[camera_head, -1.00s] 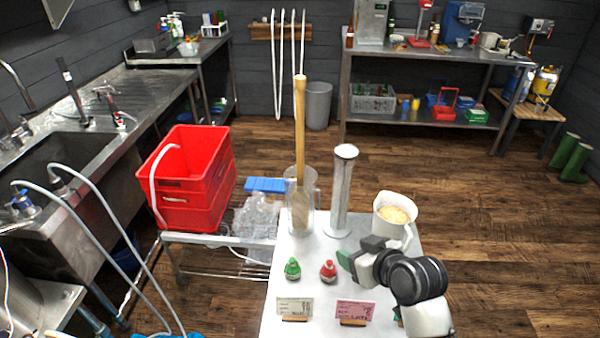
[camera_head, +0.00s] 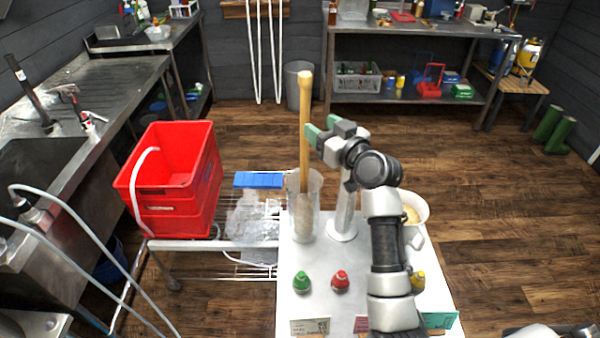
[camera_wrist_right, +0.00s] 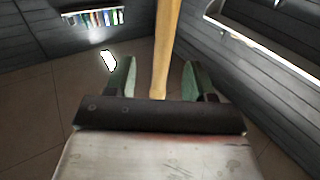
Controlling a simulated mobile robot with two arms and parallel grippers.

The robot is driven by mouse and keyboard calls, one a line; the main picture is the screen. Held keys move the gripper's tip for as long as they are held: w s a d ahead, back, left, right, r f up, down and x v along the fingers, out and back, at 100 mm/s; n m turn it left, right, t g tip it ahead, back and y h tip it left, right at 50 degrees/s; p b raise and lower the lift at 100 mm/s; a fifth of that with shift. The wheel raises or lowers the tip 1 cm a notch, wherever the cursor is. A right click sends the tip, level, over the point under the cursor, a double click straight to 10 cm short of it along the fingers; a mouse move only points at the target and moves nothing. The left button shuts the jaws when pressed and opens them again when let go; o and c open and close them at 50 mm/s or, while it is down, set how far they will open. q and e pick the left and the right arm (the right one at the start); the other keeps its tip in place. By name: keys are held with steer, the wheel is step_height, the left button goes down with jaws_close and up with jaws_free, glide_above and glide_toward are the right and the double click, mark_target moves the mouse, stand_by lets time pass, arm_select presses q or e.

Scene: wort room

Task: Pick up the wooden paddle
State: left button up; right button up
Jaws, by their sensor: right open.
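The wooden paddle (camera_head: 305,110) stands upright in a clear glass jug (camera_head: 318,205) on the white table, its long handle rising above the rim. My right gripper (camera_head: 318,132) is at the upper part of the handle, with green fingertips. In the right wrist view the handle (camera_wrist_right: 165,50) shows between the two open fingers (camera_wrist_right: 157,82), with gaps on both sides. My left gripper is not in view.
A white pitcher (camera_head: 415,215) stands right of my arm. Green (camera_head: 301,281) and red (camera_head: 340,280) capped bottles stand on the table's front part. A red crate (camera_head: 175,205) sits on the rack at left. The wooden floor behind the table is clear.

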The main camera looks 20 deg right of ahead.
mark_target(308, 118)
steer(key=p+x, duration=0.1)
steer(key=x, duration=0.2)
steer(key=p+x, duration=0.1)
steer(key=x, duration=0.3)
steer(key=shift+s+a+r+p, duration=0.1)
steer(key=shift+a+r+p, duration=0.1)
steer(key=shift+p, duration=0.2)
steer(key=shift+w+a+f, duration=0.15)
steer(key=shift+w+f, duration=0.05)
steer(key=shift+w, duration=0.3)
steer(key=c, duration=0.3)
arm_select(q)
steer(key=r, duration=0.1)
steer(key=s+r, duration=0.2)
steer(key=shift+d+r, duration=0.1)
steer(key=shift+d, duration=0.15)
arm_select(e)
jaws_close()
